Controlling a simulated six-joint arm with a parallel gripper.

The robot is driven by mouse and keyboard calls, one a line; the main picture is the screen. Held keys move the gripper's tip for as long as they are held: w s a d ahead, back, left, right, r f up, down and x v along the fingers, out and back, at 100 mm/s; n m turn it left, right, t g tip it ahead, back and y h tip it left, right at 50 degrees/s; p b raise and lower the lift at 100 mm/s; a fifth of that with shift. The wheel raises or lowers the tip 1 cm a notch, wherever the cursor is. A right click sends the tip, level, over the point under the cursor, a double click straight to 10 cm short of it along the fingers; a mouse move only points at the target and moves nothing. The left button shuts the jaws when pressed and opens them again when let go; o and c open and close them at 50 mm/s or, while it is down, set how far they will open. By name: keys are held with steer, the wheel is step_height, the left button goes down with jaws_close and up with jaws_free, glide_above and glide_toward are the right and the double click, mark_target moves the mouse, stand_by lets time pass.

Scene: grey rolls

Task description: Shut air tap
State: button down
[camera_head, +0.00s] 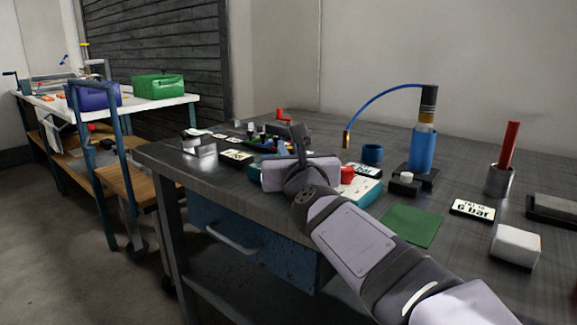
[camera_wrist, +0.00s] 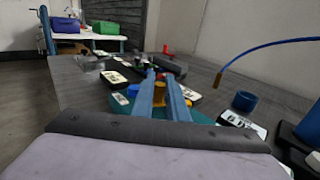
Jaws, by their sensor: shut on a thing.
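In the wrist view, the two blue-grey fingers of my gripper (camera_wrist: 159,92) reach forward over a teal base (camera_wrist: 203,117). A small yellow piece, which looks like the air tap (camera_wrist: 159,98), sits between them, and they are shut on it. Its lower part and its exact turn are hard to make out. In the head view, my gripper (camera_head: 300,160) is over the left part of the bench, and its body hides the fingertips and the tap. The teal and white base (camera_head: 367,192) shows to the right of the gripper, with a red knob (camera_head: 347,174) beside it.
A blue pump (camera_head: 423,148) with a curved blue hose (camera_head: 375,95) stands to the right. Nearby are a blue ring (camera_head: 373,152), a green mat (camera_head: 411,225), a "6 bar" label (camera_head: 472,209) and a white block (camera_head: 516,246). Small parts and labels lie beyond my gripper.

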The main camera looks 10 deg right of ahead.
mark_target(289, 147)
steer(key=shift+s+r+y, duration=0.1)
steer(key=shift+y, duration=0.2)
steer(key=c, duration=1.7)
jaws_free()
steer(key=shift+c, duration=0.2)
step_height(289, 147, up, 10)
steer(key=p, duration=0.8)
steer(key=shift+p, duration=0.35)
